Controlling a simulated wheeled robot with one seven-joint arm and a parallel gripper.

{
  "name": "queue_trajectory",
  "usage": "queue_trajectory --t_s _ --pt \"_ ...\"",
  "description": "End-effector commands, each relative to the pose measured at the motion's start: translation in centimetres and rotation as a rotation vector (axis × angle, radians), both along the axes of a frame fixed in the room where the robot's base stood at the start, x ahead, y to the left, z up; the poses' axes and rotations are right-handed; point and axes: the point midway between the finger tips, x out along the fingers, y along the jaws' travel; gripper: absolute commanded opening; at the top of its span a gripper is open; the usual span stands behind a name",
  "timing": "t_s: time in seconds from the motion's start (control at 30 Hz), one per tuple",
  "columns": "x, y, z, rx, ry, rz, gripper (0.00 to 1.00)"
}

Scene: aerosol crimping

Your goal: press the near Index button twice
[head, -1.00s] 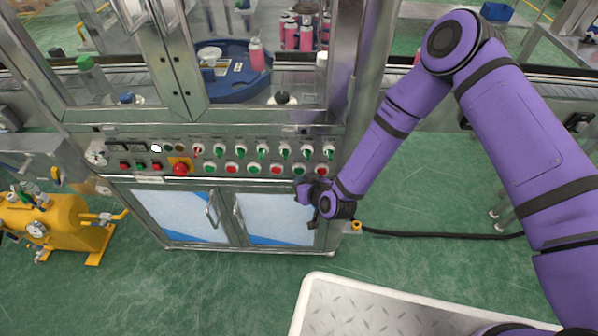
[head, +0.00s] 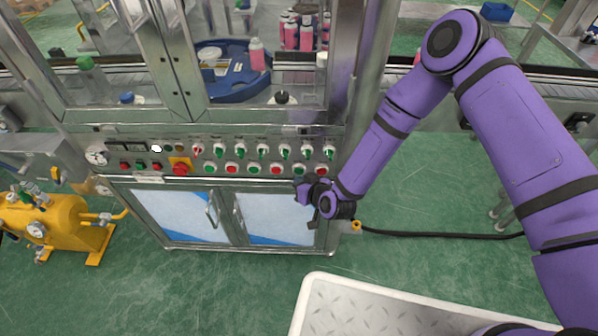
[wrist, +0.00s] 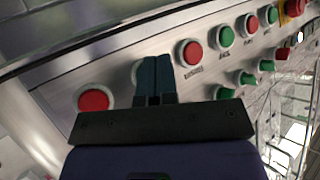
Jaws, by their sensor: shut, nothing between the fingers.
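The control panel (head: 120,176) has a lower row of round red and green push buttons under a row of green-handled switches. The labels are too small to read, so I cannot tell which says Index. My gripper (head: 303,184) is at the panel's right end, just below the row. In the wrist view my gripper (wrist: 157,66) is shut and empty, its fingertips in front of a button (wrist: 137,72) that shows only part of its pale ring. I cannot tell if they touch. A red button (wrist: 93,100) and another red button (wrist: 190,52) flank it.
A red emergency knob (head: 180,169) on a yellow plate sits left of the buttons. Cabinet doors (head: 275,218) lie below the panel. A yellow tank (head: 60,220) stands at the left. Green floor (head: 200,290) is clear in front.

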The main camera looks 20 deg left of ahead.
Motion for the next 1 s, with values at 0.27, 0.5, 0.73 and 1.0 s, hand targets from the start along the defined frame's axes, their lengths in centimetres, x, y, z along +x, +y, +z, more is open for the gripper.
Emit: queue_trajectory --t_s 0.27,0.5,0.73,1.0 --pt "0.02 0.01 0.00 0.000 0.000 0.000 0.00" --pt "0.64 0.16 0.03 0.001 -0.001 0.000 0.00" --pt "0.83 0.21 0.02 0.000 0.000 0.000 0.00" --pt "0.87 0.21 0.02 0.000 0.000 0.000 0.00"
